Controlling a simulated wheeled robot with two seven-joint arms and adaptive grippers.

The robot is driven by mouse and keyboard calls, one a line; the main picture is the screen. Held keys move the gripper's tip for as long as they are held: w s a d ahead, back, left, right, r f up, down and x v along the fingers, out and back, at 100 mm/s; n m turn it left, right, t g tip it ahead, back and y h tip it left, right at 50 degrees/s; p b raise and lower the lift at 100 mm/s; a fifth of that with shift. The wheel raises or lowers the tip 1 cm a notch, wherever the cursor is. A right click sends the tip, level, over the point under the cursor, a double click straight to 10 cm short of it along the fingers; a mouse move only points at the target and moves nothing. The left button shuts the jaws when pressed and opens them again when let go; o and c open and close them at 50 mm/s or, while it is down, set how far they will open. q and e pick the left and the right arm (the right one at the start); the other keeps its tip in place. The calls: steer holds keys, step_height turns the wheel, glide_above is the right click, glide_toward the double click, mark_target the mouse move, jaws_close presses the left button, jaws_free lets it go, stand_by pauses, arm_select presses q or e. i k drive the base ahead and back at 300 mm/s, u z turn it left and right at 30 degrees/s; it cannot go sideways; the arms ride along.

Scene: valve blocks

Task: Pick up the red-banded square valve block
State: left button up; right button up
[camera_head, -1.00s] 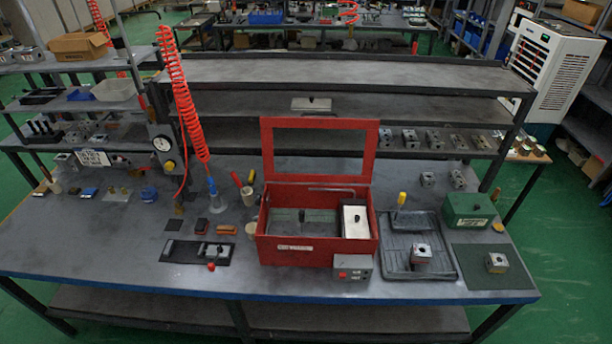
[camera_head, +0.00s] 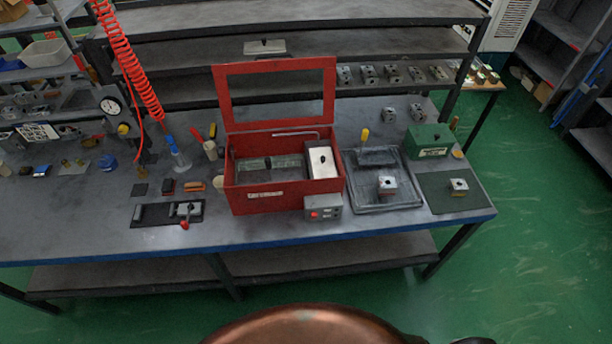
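A small square metal valve block (camera_head: 387,185) with a dark hole on top sits in the dark tray (camera_head: 360,208), right of the red box. A similar block (camera_head: 459,186) sits on the dark green mat (camera_head: 440,205) farther right. Both are too small for me to tell their band colours surely. Several grey blocks (camera_head: 368,75) stand on the shelf behind, and two more (camera_head: 417,113) stand on the table near the green box; I see no clear red band on them. Neither of my grippers is in view.
An open red box (camera_head: 262,200) with a raised framed lid stands mid-table. A grey button box (camera_head: 322,208) stands at its front right. A green box (camera_head: 428,141) stands behind the mat. A red coiled hose (camera_head: 130,65) hangs at left. Green floor lies clear in front of the table.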

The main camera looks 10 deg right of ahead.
mark_target(385, 186)
steer(key=z, duration=0.4)
steer(key=k, duration=0.55)
steer(key=z, duration=1.25)
steer(key=i, duration=0.8)
steer(key=u, duration=0.6)
steer(key=i, duration=0.75)
steer(key=u, duration=0.8)
